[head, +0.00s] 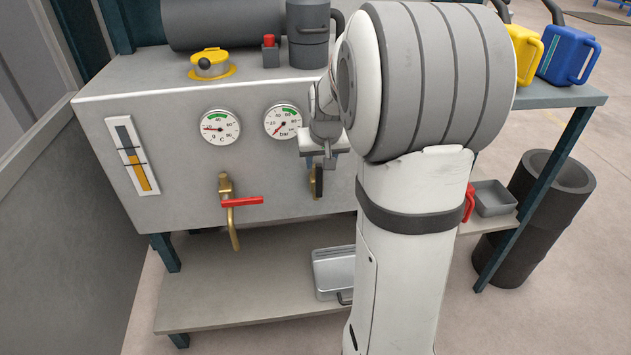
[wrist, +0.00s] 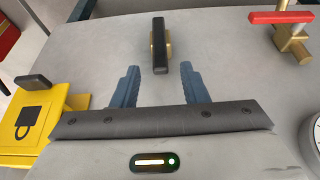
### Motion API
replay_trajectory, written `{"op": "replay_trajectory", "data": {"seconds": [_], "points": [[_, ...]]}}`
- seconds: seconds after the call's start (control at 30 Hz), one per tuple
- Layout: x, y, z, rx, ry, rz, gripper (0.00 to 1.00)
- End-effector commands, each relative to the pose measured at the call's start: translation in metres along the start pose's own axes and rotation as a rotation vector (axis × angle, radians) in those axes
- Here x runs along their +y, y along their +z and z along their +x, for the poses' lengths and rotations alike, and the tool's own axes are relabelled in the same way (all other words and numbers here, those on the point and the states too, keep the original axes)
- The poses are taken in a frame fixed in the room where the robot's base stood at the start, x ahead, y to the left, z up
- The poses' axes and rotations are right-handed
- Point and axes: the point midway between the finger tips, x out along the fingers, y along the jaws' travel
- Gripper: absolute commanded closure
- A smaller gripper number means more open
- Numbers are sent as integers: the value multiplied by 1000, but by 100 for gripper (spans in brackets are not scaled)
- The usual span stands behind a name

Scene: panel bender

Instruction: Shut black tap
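The black tap has a dark bar handle on a brass stem. In the wrist view its handle (wrist: 160,45) runs up and down the picture, just beyond my fingertips and between their lines. In the head view the handle (head: 319,181) hangs near upright on the grey cabinet front, partly beside my arm. My gripper (wrist: 159,72) is open, with two blue fingers apart and nothing between them. No contact with the handle shows. In the head view my gripper (head: 325,158) is just above the handle, its fingers mostly hidden.
A red-handled brass tap (head: 241,201) is to the left, also in the wrist view (wrist: 283,18). Gauges (head: 220,126) sit above on the cabinet front (head: 150,110). A yellow piece with a padlock sign (wrist: 30,120) is close on the left in the wrist view.

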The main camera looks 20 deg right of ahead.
Motion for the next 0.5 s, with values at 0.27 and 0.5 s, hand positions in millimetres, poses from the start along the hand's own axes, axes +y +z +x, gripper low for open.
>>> {"op": "replay_trajectory", "data": {"seconds": [0.27, 0.5], "points": [[0, 2, 44, -4, 0, 1, 60], [0, 1, 71, -3, 0, 1, 60]]}}
